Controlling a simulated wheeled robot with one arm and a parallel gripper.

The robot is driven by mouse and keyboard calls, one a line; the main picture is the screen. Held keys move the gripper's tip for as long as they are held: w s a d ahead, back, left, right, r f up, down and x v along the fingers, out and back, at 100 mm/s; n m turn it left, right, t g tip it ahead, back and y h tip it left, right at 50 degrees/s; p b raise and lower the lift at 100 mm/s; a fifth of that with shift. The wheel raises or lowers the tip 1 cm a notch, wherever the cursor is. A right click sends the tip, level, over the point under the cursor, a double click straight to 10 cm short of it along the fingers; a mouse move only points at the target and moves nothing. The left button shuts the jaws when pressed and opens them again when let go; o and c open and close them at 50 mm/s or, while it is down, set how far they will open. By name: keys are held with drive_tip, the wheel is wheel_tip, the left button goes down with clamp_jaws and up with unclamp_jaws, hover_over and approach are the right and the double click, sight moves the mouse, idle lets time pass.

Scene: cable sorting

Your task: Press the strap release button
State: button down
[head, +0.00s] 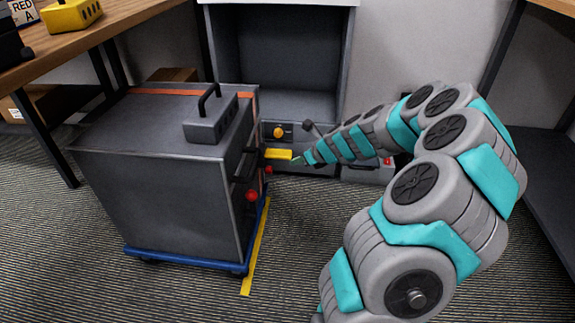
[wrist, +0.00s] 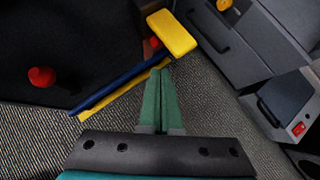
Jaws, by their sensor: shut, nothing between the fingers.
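The dark grey cabinet (head: 155,185) stands on a blue base at the left. Two red round knobs or buttons stick out from its right side: a nearer one (head: 252,195), also in the wrist view (wrist: 41,77), and a farther one (head: 268,169), partly hidden behind a yellow block in the wrist view (wrist: 153,44). No label shows which is the strap release. The yellow block (head: 278,154) juts out above the farther red one; it also shows in the wrist view (wrist: 172,32). My gripper (head: 298,160) is shut and empty, its green fingertips (wrist: 160,72) apparently just short of the yellow block.
A grey unit (head: 275,65) stands against the back wall, with a yellow-orange knob (head: 278,132) low on its front. A box with a red switch (wrist: 298,128) is at the right. Yellow floor tape (head: 257,245) runs beside the cabinet. The carpet in front is open.

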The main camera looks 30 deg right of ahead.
drive_tip(key=b+x, duration=0.3)
drive_tip(key=x, duration=1)
drive_tip(key=shift+w+a+p, duration=0.45)
drive_tip(key=shift+p, duration=0.35)
drive_tip(key=shift+w+f, duration=0.1)
drive_tip(key=shift+f, duration=0.1)
drive_tip(key=shift+s+a+r+p, duration=0.1)
drive_tip(key=shift+s+r+p, duration=0.2)
drive_tip(key=shift+r, duration=0.1)
drive_tip(key=p, duration=0.2)
approach(271, 169)
drive_tip(key=shift+s+r, duration=0.1)
drive_tip(key=shift+s, duration=0.1)
